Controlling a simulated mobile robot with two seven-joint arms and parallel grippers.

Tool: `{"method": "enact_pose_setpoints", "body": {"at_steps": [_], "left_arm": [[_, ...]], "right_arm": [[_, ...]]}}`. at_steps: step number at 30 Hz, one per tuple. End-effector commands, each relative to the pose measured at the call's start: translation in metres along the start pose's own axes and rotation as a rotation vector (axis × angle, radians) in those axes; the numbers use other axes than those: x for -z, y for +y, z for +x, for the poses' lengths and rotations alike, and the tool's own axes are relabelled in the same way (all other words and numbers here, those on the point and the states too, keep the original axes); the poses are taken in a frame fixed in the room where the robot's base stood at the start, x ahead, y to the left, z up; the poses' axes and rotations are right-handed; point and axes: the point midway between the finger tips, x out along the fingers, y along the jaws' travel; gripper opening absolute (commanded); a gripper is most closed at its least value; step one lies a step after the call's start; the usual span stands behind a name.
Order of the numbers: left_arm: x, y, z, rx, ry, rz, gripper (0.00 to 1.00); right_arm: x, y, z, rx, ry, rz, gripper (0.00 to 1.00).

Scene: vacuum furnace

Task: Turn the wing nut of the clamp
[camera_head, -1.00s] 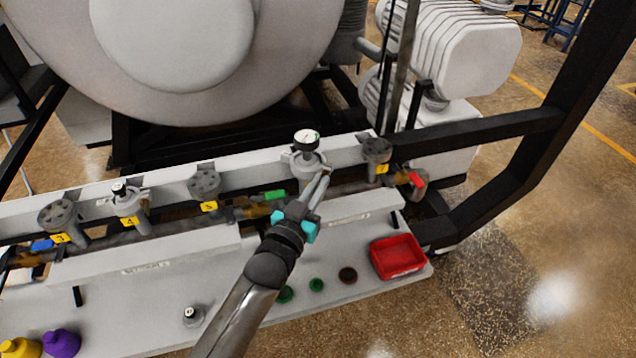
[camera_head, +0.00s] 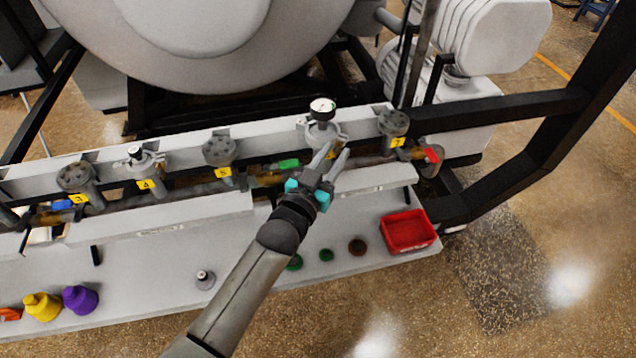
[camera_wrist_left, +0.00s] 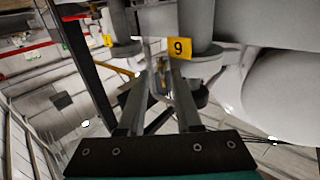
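A grey clamp (camera_head: 322,131) sits around the port under a white-faced gauge on the pale manifold in the head view. Its wing nut is too small and partly covered to make out clearly. My left gripper (camera_head: 335,152) has its two fingers apart, pointing up at the clamp's front right side, close below the gauge. Whether they touch the clamp I cannot tell. In the left wrist view, the fingers of the left gripper (camera_wrist_left: 160,85) are apart, with a small metal part between or beyond them. My right gripper is out of view.
A second clamped port (camera_head: 141,158) stands to the left, with capped ports between and beside. Green (camera_head: 288,163) and red (camera_head: 432,155) valve handles flank the clamp. A red tray (camera_head: 408,231) and small caps lie on the shelf. A yellow "9" label (camera_wrist_left: 179,48) shows in the wrist view.

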Motion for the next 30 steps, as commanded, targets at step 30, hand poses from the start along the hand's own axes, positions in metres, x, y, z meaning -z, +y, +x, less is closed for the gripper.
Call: {"method": "enact_pose_setpoints", "body": {"at_steps": [30], "left_arm": [[-0.009,-0.002,0.0,0.003,-0.005,-1.123,0.39]], "right_arm": [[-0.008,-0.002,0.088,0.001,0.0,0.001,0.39]]}}
